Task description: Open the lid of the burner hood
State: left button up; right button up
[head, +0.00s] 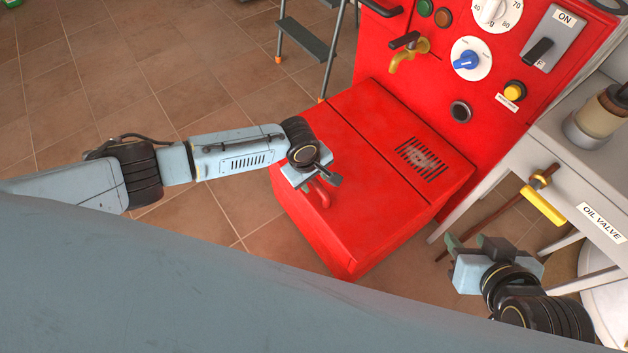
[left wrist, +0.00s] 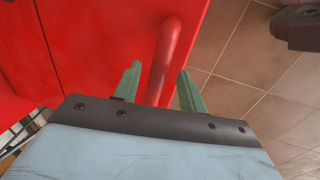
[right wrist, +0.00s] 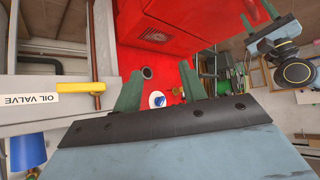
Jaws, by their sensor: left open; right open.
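The red burner hood (head: 375,160) projects from the front of the red boiler, and its lid looks closed. A red bar handle (head: 320,193) stands on the hood's near left part. My left gripper (head: 322,178) is at this handle. In the left wrist view the handle (left wrist: 170,55) runs between the two open green fingers (left wrist: 155,88), which do not look closed on it. My right gripper (head: 480,243) is open and empty, to the right of the hood and apart from it. In the right wrist view its fingers (right wrist: 160,92) are spread with nothing between them.
A white table with an "OIL VALVE" label (head: 600,222) and a yellow valve lever (head: 543,205) stands at the right. The boiler panel has a blue knob (head: 466,60) and a brass tap (head: 408,57). A stepladder (head: 306,42) stands behind. Tiled floor at the left is clear.

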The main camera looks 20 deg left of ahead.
pick_arm(q)
jog(key=shift+w+f, duration=0.1)
jog(key=shift+f, duration=0.2)
grip_shut()
